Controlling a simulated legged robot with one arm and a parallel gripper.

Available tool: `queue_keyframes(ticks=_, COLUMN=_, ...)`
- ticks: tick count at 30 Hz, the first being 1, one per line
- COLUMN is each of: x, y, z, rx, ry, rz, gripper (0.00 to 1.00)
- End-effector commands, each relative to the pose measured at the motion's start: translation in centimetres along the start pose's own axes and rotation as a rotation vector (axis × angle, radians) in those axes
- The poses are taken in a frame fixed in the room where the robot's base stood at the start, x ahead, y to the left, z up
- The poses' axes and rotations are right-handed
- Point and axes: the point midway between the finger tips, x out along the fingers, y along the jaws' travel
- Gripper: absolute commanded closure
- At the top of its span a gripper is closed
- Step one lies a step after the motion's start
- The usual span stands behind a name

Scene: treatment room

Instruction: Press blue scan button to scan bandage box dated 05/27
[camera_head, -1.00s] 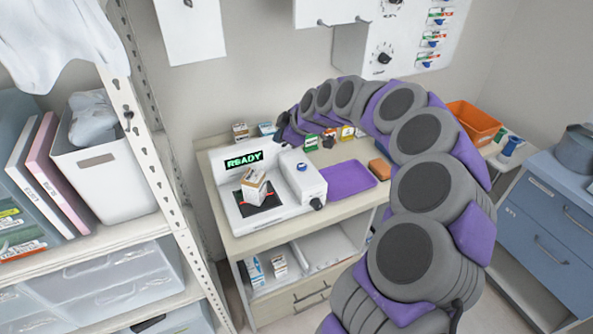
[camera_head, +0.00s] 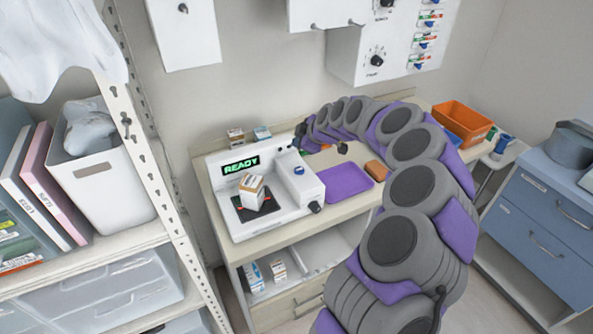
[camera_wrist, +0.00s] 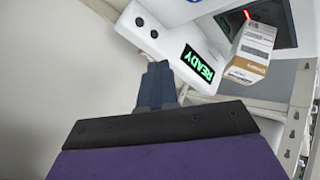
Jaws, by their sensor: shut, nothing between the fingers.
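The white scanner (camera_head: 311,187) stands on the counter with a green READY display (camera_head: 240,165). Its blue button (camera_head: 299,169) is on the raised right housing; a sliver of blue shows at the top edge of the wrist view. A white and brown bandage box (camera_head: 252,188) stands on the dark scan pad with red light beside it. It also shows in the wrist view (camera_wrist: 252,50); its date is not readable. My gripper (camera_wrist: 157,70) is shut and empty, with its tips close to the scanner's back panel. In the head view my arm's end is behind the scanner's right part.
A purple tray (camera_head: 345,183) and a brown-orange block (camera_head: 377,171) lie right of the scanner. Small boxes (camera_head: 235,136) stand behind it, and others (camera_head: 253,277) on the shelf below. An orange bin (camera_head: 462,122) is at the right. A metal shelf rack (camera_head: 155,160) is at the left.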

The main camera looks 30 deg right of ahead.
Motion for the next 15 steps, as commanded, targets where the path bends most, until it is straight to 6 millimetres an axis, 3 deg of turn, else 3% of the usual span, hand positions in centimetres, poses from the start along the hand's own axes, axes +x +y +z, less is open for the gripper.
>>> queue_keyframes(ticks=15, x=4.7, y=-3.7, z=2.8, rx=-0.005, ry=-0.003, rz=0.001, gripper=1.00)
